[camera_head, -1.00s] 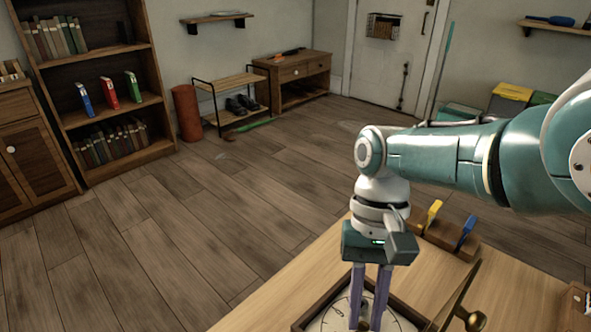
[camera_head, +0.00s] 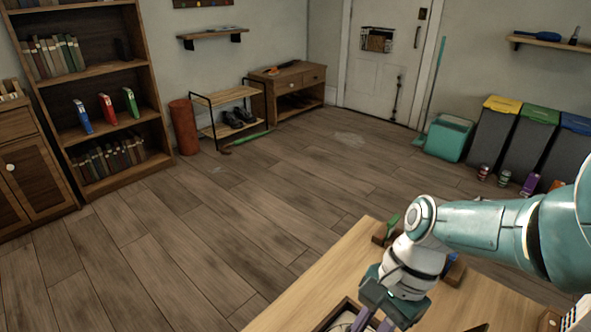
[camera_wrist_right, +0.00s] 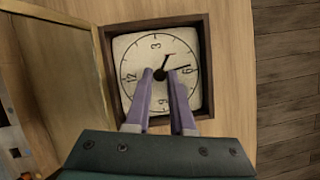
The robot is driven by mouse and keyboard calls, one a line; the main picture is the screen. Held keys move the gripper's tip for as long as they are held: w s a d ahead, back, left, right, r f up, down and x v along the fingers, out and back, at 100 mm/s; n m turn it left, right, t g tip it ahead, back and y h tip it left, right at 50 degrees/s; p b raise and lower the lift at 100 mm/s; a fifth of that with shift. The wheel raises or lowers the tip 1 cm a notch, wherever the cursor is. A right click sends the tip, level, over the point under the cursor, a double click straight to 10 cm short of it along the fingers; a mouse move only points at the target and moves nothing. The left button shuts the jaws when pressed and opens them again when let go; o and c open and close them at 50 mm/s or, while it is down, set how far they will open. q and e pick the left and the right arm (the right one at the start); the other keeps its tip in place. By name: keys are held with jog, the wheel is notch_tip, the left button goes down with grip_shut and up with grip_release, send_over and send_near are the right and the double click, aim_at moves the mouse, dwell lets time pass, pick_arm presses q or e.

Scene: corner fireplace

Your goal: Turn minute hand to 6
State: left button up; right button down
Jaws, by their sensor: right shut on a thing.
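The square clock in its dark wooden frame (camera_wrist_right: 205,50) lies on the wooden table, its glazed door (camera_wrist_right: 52,85) open to the left in the right wrist view. On its white face (camera_wrist_right: 130,100), 3 is at the top, 6 at the right and 12 at the left. The shorter hand points up and right. My right gripper (camera_wrist_right: 160,74) has its purple fingertips shut at the centre of the face, on the hands' hub; the fingers hide part of it. The left gripper is not in view.
In the head view a wooden holder with a green item (camera_head: 393,221) stands behind my right arm on the table (camera_head: 320,270). Bins (camera_head: 495,130) stand at the right wall, a bookshelf (camera_head: 135,50) at the left.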

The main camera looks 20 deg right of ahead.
jog(key=shift+m+t+p, duration=0.3)
jog(key=shift+m+p, duration=0.1)
jog(key=shift+m, duration=0.5)
jog(key=c, duration=1.1)
grip_release()
jog(key=p+v, duration=0.8)
jog(key=v, duration=0.2)
jog(key=shift+s, duration=0.15)
